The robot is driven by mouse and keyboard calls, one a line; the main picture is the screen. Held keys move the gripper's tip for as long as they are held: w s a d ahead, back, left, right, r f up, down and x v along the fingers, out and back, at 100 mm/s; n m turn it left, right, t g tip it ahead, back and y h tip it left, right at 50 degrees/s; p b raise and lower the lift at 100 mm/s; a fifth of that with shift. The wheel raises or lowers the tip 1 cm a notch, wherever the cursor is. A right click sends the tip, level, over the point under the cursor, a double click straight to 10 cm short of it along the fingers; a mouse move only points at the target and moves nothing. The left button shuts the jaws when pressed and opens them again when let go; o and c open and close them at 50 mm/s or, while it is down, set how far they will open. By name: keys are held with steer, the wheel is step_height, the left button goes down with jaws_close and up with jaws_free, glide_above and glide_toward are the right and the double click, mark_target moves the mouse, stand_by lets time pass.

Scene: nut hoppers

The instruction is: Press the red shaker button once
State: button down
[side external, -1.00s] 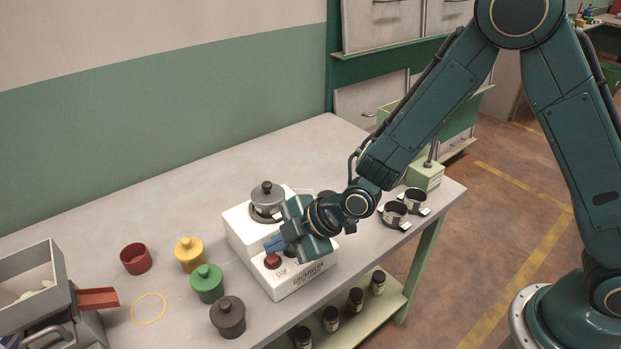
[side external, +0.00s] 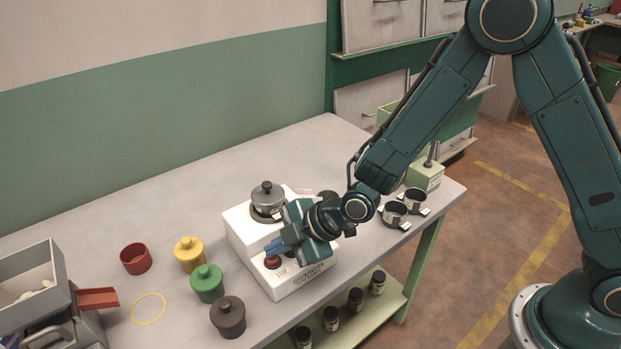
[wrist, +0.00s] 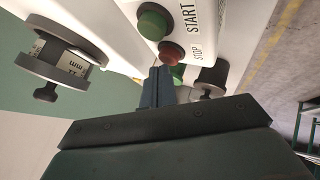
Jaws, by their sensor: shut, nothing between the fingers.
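The red button (side external: 272,262) sits on the front of a white shaker machine (side external: 240,237) on the table. In the wrist view the red button (wrist: 172,52) is beside the word STOP, and a green button (wrist: 153,22) is beside START. My gripper (side external: 268,247) is shut and empty, its blue fingers just above the red button in the side view. In the wrist view the fingertips (wrist: 160,70) are close to the red button's edge; I cannot tell whether they touch it. The red button's pressed depth cannot be told.
A grey lidded pot (side external: 267,199) stands on the machine behind my gripper. Red (side external: 136,259), yellow (side external: 189,255), green (side external: 207,284) and dark brown (side external: 228,318) containers stand to the left. Metal cups (side external: 395,214) are at the right.

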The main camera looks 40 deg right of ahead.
mark_target(278, 258)
steer(key=shift+f, duration=0.4)
stand_by(0.8)
steer(key=shift+r, duration=0.95)
steer(key=shift+r, duration=2.5)
